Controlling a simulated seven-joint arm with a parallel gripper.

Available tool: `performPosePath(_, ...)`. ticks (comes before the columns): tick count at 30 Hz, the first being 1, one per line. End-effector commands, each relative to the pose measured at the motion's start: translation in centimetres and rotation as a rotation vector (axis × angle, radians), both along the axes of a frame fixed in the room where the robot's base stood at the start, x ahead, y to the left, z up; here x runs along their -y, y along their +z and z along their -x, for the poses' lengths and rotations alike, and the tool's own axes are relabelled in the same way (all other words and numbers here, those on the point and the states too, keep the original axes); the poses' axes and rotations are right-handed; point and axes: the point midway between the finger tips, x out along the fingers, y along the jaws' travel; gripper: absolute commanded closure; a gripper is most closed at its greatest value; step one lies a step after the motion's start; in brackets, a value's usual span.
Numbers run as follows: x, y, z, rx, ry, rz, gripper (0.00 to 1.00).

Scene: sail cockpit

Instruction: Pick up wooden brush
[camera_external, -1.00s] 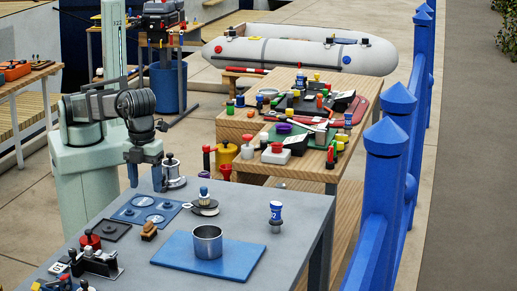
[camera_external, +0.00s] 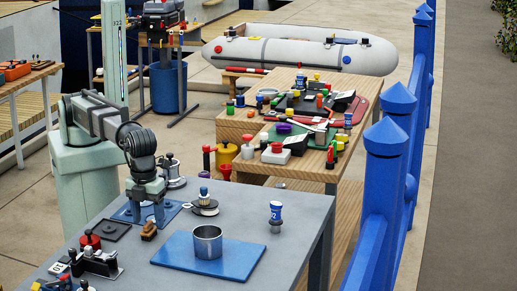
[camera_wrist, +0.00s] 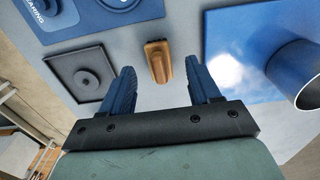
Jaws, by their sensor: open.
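The wooden brush (camera_external: 149,231) is a small brown block with a darker handle on top. It lies on the grey table between a dark square plate and the blue mat. In the wrist view the brush (camera_wrist: 158,62) lies ahead of my gripper (camera_wrist: 163,80), between the lines of its two blue fingers. My gripper (camera_external: 147,217) is open and empty. In the outside view it hangs a little above the table, behind the brush. It appears apart from the brush.
A metal cup (camera_external: 208,242) stands on the blue mat (camera_external: 175,249), right of the brush. The dark square plate (camera_external: 110,230) lies to its left. Black-and-metal items (camera_external: 97,262) stand at the table's front left. A blue-capped bottle (camera_external: 276,213) stands at right.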

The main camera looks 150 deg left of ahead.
Motion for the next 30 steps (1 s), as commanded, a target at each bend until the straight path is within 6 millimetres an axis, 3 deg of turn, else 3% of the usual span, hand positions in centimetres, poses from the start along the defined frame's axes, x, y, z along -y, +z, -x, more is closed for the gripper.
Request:
performPosePath(7,0.2,-3.1,-0.1,0.001,0.000,-0.001,0.38)
performPosePath(15,0.2,-3.4,-0.1,0.001,-0.001,0.000,0.38)
performPosePath(30,0.2,-3.4,-0.1,0.001,0.000,0.000,0.86)
